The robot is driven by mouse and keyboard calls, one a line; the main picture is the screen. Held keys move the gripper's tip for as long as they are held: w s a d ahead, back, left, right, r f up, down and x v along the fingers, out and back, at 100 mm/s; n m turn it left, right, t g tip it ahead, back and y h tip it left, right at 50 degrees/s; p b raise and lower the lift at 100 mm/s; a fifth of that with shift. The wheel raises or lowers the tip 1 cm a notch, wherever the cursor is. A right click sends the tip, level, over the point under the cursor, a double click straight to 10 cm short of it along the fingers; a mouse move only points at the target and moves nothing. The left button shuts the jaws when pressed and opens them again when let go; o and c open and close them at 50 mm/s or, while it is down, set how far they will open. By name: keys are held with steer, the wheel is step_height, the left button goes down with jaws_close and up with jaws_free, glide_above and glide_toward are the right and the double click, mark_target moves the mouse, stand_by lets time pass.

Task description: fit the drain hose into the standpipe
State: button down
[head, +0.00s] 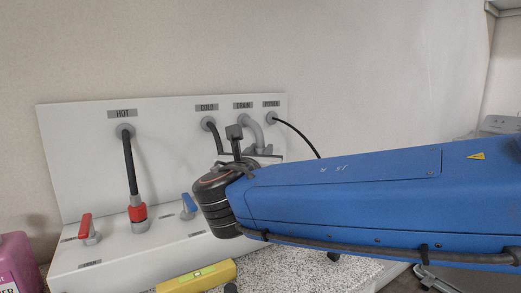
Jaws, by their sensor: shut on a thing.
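The grey drain hose (257,124) comes out of the panel under the DRAIN label and bends down to the right. My gripper (262,154) is at the hose's lower part, mostly hidden behind my blue arm and dark wrist. Its jaws are shut on the drain hose. The hose's free end is hidden. The standpipe cannot be made out; my arm and wrist cover that part of the ledge.
The white panel (75,150) also carries a hose with a red collar (138,212) under HOT, a dark cold hose (215,136) and a black power cord (300,136). Red (87,228) and blue (188,206) valve levers stand on the ledge. A yellow level (197,277) lies in front.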

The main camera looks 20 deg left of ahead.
steer(key=shift+f, duration=1.55)
steer(key=c, duration=1.4)
jaws_free()
steer(key=shift+s, duration=0.15)
steer(key=s+d, duration=0.2)
steer(key=s, duration=1.5)
steer(key=shift+d+f, duration=0.15)
steer(key=shift+d, duration=0.05)
